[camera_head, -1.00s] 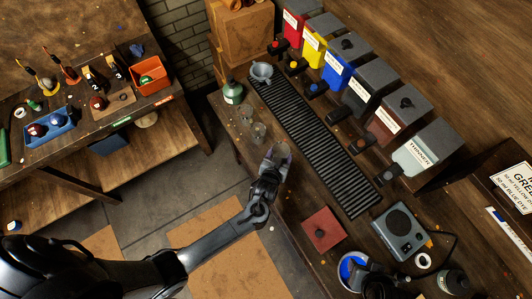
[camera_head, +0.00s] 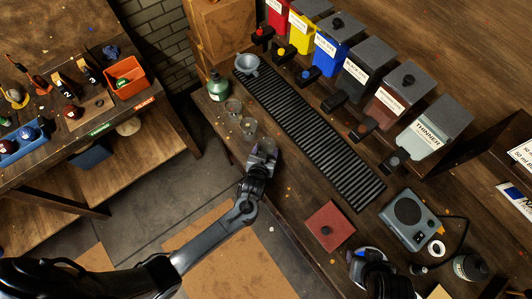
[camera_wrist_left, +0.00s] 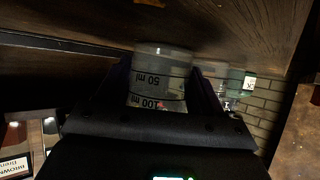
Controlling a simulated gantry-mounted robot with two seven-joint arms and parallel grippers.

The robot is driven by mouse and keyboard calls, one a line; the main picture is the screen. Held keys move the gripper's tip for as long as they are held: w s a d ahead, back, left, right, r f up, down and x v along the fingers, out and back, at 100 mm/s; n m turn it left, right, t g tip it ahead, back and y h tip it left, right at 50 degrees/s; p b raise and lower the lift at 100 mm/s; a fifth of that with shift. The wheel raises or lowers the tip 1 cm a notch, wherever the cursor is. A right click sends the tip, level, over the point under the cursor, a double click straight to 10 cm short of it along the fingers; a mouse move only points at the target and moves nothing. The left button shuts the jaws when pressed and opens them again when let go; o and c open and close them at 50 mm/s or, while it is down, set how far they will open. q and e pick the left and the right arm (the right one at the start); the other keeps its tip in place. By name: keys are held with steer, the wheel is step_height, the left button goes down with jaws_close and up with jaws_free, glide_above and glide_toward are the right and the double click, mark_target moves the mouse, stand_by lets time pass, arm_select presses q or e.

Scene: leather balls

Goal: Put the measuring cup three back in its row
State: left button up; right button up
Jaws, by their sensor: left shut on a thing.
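My left gripper (camera_head: 264,152) is shut on a clear measuring cup (camera_wrist_left: 160,82), whose 50 ml and 100 ml marks show upside down between the fingers in the left wrist view. In the head view it is at the bench's front edge, in line with two other clear cups, a nearer one (camera_head: 248,127) and a farther one (camera_head: 233,107). I cannot tell whether the held cup touches the bench. Blurred clear cups (camera_wrist_left: 222,76) show beyond it in the wrist view. A dark shape at the lower right of the head view may be my right gripper (camera_head: 375,270); its fingers are not clear.
A green bottle (camera_head: 216,86) and a grey cup (camera_head: 247,65) stand past the row. A black ribbed grate (camera_head: 310,135) runs beside it, below several dispensers (camera_head: 413,133). A red square (camera_head: 329,226) and a grey device (camera_head: 408,228) lie nearer.

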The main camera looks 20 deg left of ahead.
arm_select(q)
steer(key=shift+r, duration=0.1)
steer(key=shift+f, duration=0.2)
steer(key=o, duration=1.2)
